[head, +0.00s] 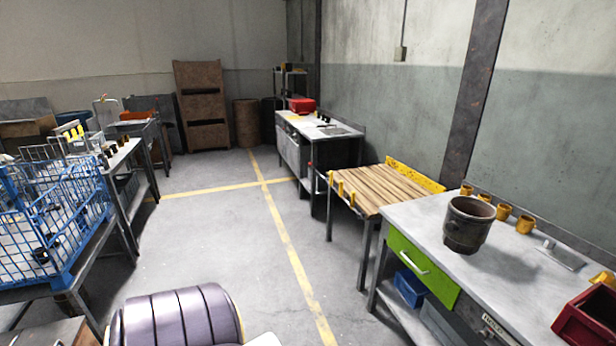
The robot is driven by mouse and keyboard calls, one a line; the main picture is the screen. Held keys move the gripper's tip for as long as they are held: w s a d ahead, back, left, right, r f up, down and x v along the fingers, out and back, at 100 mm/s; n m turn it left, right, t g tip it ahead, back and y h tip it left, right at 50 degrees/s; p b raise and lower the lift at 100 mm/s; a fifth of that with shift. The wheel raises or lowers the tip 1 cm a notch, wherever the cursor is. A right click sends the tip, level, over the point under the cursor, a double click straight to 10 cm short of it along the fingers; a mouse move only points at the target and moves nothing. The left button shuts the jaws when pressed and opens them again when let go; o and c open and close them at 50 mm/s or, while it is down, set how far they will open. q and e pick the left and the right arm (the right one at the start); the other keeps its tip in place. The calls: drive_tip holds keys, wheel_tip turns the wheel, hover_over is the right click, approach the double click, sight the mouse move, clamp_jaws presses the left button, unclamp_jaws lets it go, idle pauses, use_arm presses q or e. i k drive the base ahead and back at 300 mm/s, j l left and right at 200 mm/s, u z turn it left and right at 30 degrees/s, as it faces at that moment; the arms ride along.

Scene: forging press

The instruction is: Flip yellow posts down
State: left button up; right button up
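Small yellow posts stand upright along the front edge of a wooden-slat table (385,190) at right of centre. One post (331,178) is at the far left corner, another post (341,188) is beside it, and a third post (352,198) is nearest. A yellow rail (415,174) runs along the table's back edge by the wall. More small yellow upright pieces (74,132) show on the left bench, too small to tell what they are. Neither of my grippers is in view.
A grey workbench (415,212) at right holds a dark pot (467,224), several yellow cylinders (503,211) and a red bin (588,318). A blue wire crate (60,215) stands at left. The floor aisle with yellow lines (285,235) is clear.

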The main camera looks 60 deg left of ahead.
sight(352, 203)
drive_tip(key=u, duration=1.65)
drive_tip(key=i+j, duration=0.2)
drive_tip(key=i, duration=0.3)
drive_tip(key=i+j, duration=0.15)
drive_tip(key=i, duration=0.35)
drive_tip(key=i+j+u, duration=0.1)
drive_tip(key=i, duration=0.4)
drive_tip(key=i+j, duration=0.25)
drive_tip(key=i, duration=0.3)
drive_tip(key=i+j, duration=0.15)
drive_tip(key=i, duration=0.35)
